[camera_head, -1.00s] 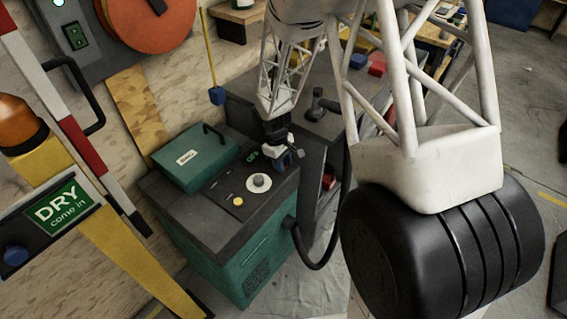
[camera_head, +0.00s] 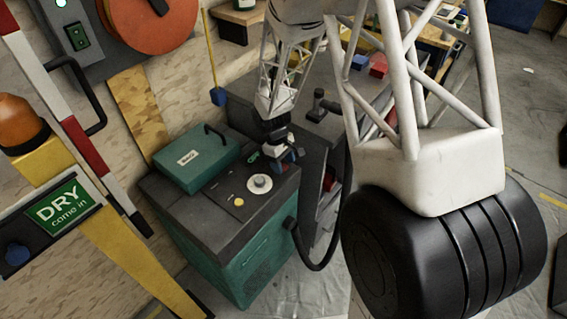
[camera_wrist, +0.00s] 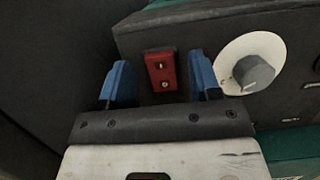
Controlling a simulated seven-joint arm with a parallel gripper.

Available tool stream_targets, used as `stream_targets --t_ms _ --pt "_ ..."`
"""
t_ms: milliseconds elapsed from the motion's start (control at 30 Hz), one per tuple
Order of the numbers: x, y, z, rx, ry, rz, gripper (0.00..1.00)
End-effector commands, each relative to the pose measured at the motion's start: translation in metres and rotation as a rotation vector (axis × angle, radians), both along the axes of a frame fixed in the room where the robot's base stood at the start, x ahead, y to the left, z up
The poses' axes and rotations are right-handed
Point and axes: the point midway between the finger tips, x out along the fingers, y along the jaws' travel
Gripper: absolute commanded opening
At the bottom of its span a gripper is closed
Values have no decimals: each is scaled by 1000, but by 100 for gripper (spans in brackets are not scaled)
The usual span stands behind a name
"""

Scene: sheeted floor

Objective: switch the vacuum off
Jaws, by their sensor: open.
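The vacuum (camera_head: 225,240) is a teal box with a dark grey top, and a black hose leaves its side. Its red rocker switch (camera_wrist: 161,71) shows in the wrist view on the dark panel, left of a grey knob on a white disc (camera_wrist: 253,72). My gripper (camera_head: 284,158) is over the right rear part of the vacuum's top. In the wrist view its two blue fingers (camera_wrist: 162,84) are apart, one on each side of the switch, with nothing between them. I cannot tell whether they touch the panel. In the head view the gripper mostly hides the switch.
A teal lidded case with a handle (camera_head: 197,158) sits on the vacuum's top at the left. A yellow button (camera_head: 239,202) is near the knob. The black hose (camera_head: 318,266) loops at the right.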

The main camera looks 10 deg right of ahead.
Motion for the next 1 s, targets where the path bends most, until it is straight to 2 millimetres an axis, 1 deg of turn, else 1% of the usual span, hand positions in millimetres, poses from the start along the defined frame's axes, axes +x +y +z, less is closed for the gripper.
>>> stream_targets --t_ms 167,500,600,733,1000 --pt "3 3 15 1 -2 0 57" --pt "11 11 56 1 -2 0 57" --pt "12 12 64 -1 -1 0 57" --pt "13 13 70 0 0 0 57" --pt "13 13 71 0 0 0 57"
